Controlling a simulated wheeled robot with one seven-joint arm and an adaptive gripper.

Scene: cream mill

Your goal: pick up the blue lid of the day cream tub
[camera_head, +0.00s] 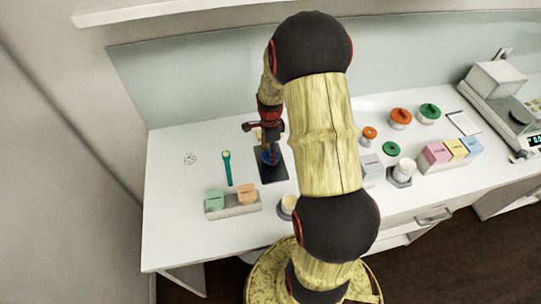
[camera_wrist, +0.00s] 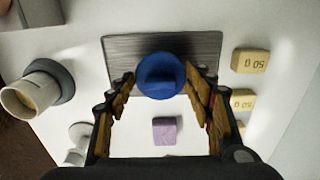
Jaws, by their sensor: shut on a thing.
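The blue lid (camera_wrist: 160,76) is round with a raised bar-like knob, and sits between my fingertips in the wrist view. My gripper (camera_wrist: 161,82) is shut on it, one finger on each side. In the head view my gripper (camera_head: 269,141) points down over the dark mat (camera_head: 271,176), with the blue lid (camera_head: 270,157) partly hidden below it. I cannot tell whether the lid touches the mat. An open white tub (camera_wrist: 20,102) with a tan inside stands at left in the wrist view; whether it is the day cream tub I cannot tell.
A purple block (camera_wrist: 164,131) and yellow "50 g" blocks (camera_wrist: 250,61) lie near the mat. In the head view a holder (camera_head: 233,211) with green and orange blocks, a teal spatula (camera_head: 227,168), orange lids (camera_head: 401,116), green lids (camera_head: 391,148) and a scale (camera_head: 497,92) share the white table.

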